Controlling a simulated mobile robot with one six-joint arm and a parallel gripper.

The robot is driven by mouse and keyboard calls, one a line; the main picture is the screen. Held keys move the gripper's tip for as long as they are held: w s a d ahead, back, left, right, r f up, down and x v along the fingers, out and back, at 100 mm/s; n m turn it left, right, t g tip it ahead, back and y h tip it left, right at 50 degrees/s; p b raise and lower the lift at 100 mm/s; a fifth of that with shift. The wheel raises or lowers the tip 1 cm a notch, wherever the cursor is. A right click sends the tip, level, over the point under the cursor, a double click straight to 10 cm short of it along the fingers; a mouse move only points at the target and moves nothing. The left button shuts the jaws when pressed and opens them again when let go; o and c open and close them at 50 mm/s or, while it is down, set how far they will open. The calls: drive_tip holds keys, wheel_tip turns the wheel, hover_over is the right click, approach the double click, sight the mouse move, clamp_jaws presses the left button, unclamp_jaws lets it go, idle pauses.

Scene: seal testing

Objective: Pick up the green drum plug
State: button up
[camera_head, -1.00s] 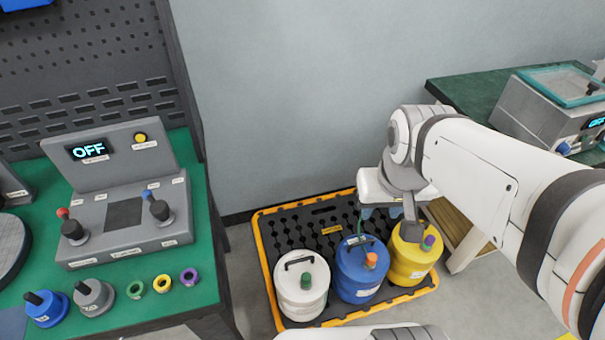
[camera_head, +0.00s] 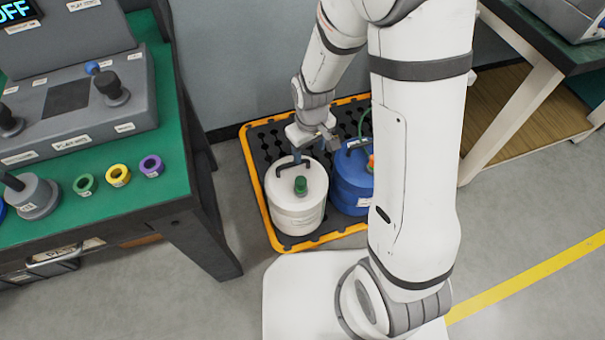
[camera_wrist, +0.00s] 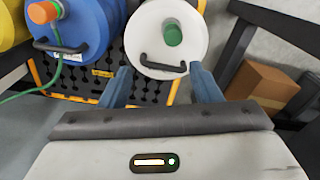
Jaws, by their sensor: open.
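The green drum plug (camera_head: 301,186) stands upright on top of the white drum (camera_head: 296,215). In the wrist view the green plug (camera_wrist: 173,33) shows on the white drum's lid (camera_wrist: 190,55), near its middle and beyond the black handle. My gripper (camera_wrist: 158,70) is open and empty. Its two blue-grey fingers are spread on either side of the near edge of the lid, and the plug is ahead of them, apart from both. In the head view my gripper (camera_head: 309,148) is over the back of the white drum, by its handle; its fingers are partly hidden.
The blue drum (camera_head: 349,180) with an orange plug (camera_head: 371,162) stands right beside the white drum. All sit on a yellow-edged black pallet (camera_head: 262,232). A green bench (camera_head: 130,195) with coloured rings is at left. A cardboard box (camera_wrist: 262,82) shows in the wrist view.

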sight(301, 179)
drive_tip(key=shift+n, duration=0.6)
drive_tip(key=f+b, duration=0.1)
drive_tip(key=f, duration=0.2)
drive_tip(key=a+f+b, duration=0.1)
drive_tip(key=f, duration=0.3)
drive_tip(key=a+f+b, duration=0.1)
drive_tip(key=f, duration=0.3)
drive_tip(key=shift+f, duration=0.25)
wheel_tip(301, 179, down, 5)
drive_tip(key=shift+s+a+f+b, duration=0.15)
drive_tip(key=shift+f+b, duration=0.05)
drive_tip(key=shift+b, duration=0.85)
drive_tip(key=shift+r, duration=0.1)
drive_tip(key=c, duration=1.1)
